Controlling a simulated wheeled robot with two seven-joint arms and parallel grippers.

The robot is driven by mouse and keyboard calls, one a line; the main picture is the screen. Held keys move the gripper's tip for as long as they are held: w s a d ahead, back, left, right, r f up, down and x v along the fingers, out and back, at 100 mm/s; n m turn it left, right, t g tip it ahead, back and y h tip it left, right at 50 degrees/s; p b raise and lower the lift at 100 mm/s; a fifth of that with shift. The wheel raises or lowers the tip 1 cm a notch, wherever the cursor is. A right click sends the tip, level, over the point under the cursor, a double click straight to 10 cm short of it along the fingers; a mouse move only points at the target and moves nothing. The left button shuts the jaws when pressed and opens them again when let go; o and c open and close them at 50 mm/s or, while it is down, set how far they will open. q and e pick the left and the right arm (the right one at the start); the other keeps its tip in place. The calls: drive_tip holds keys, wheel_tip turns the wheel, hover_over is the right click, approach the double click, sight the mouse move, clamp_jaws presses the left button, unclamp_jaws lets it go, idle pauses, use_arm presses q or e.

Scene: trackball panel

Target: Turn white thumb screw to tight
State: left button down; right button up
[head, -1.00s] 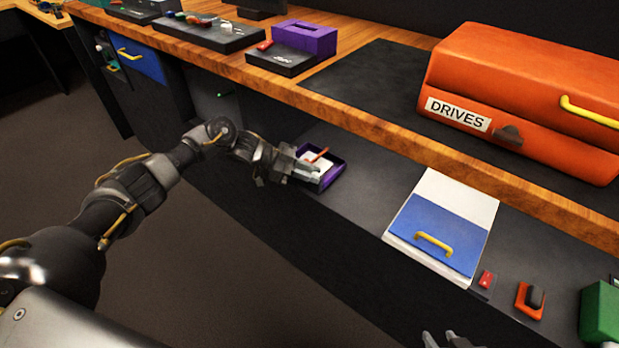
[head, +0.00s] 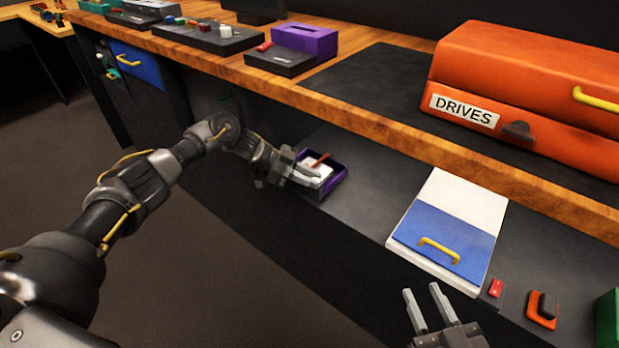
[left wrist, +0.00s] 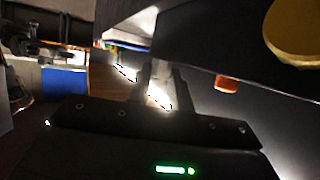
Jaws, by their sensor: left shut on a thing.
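My left gripper (head: 312,180) reaches a shallow purple box (head: 338,178) on the lower shelf, its fingers over the near left part. The fingers also show in the left wrist view (left wrist: 156,86), close together against a bright glare. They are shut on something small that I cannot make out. A white piece (head: 324,170) and a red-brown stick (head: 320,160) show inside the box. I cannot clearly see the white thumb screw; the gripper or glare may hide it. My right gripper (head: 421,289) is open and empty, fingers apart, at the bottom of the head view.
A white and blue panel with a yellow handle (head: 440,250) lies right of the box. The wooden bench edge (head: 400,144) overhangs the shelf. An orange DRIVES case (head: 520,90) stands above.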

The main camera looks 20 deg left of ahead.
use_arm(q)
drive_tip(key=c, duration=1.3)
unclamp_jaws()
drive_tip(key=shift+o, duration=0.2)
drive_tip(key=shift+a, duration=0.1)
drive_tip(key=v, duration=0.7)
drive_tip(key=shift+a, duration=0.2)
drive_tip(key=shift+r, duration=0.1)
